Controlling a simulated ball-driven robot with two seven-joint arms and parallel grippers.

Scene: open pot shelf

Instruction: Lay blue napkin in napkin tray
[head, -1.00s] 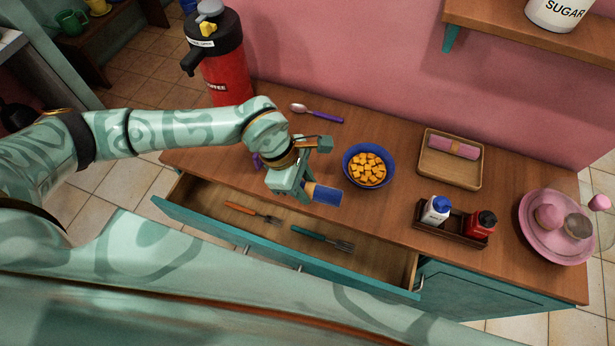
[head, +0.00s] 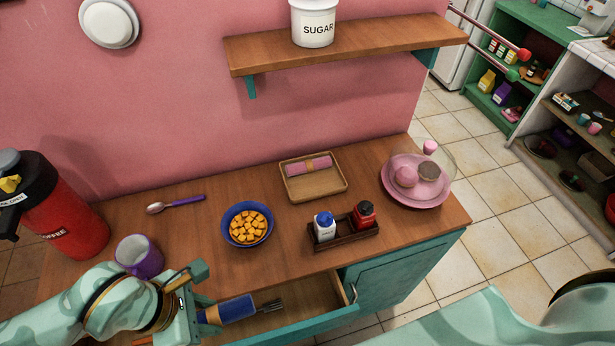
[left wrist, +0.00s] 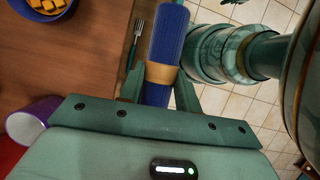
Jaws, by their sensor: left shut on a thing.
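The blue napkin (head: 238,309) is rolled up with a tan band around it. My left gripper (head: 202,314) is shut on it near the band, and holds it above the open drawer in the head view. In the left wrist view the blue napkin (left wrist: 169,35) extends away from between the fingers of the left gripper (left wrist: 160,92). The wooden napkin tray (head: 327,191) stands at the back of the counter, behind and right of my left gripper. A pink rolled napkin (head: 308,166) lies along its back side, and its front part is bare. My right gripper is out of view.
A blue bowl of orange cubes (head: 247,224) and a caddy with two bottles (head: 345,236) stand between gripper and tray. A purple mug (head: 139,257), spoon (head: 176,204) and red coffee urn (head: 64,225) are left. A shelf (head: 340,46) overhangs the back wall.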

